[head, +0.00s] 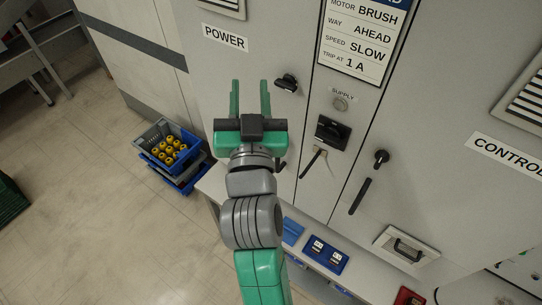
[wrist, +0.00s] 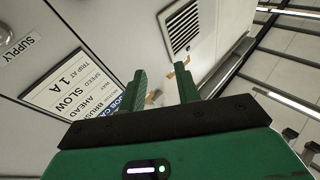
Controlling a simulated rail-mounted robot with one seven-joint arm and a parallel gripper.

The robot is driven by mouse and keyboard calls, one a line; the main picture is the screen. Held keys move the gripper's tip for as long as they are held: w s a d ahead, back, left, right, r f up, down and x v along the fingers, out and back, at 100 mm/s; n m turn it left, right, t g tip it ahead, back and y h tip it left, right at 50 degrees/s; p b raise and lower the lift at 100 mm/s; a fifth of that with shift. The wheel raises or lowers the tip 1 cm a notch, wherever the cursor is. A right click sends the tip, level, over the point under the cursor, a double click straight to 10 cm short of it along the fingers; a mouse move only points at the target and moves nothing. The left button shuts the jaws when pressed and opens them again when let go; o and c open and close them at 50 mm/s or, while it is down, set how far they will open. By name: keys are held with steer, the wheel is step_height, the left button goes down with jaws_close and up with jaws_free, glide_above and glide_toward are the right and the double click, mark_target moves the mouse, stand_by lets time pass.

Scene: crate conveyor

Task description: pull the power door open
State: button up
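The power door (head: 215,75) is a pale grey cabinet door with a POWER label (head: 225,37), and it appears closed in the head view. A black turn knob (head: 287,83) sits near its right edge. A dark piece (head: 281,165) shows just right of my wrist; it may be the lower end of a door handle, the rest hidden behind my gripper. My gripper (head: 250,92) is in front of this door, left of the knob, green fingers apart with nothing between them. The wrist view also shows the open fingers (wrist: 162,82), with a vent grille (wrist: 181,28) beyond.
The middle panel has a job card (head: 362,40), a supply lamp (head: 340,103) and a black switch (head: 332,131). The control door (head: 440,130) is at right. A shelf (head: 320,225) juts out below. Blue crates (head: 185,178) stand on the floor at left.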

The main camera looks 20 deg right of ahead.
steer(key=w+d+f+g+b, duration=0.1)
steer(key=d+f, duration=0.1)
steer(key=f, duration=0.9)
steer(key=w+d+f+g+b, duration=0.1)
steer(key=d+f+b, duration=0.1)
steer(key=f, duration=0.8)
steer(key=w+d+f+g+b, duration=0.1)
steer(key=d+f, duration=0.2)
steer(key=f, duration=0.8)
steer(key=b+x, duration=0.1)
steer(key=x, duration=0.6)
steer(key=shift+w+f+b, duration=0.1)
steer(key=shift+w+b, duration=0.1)
steer(key=shift+b, duration=0.1)
jaws_close()
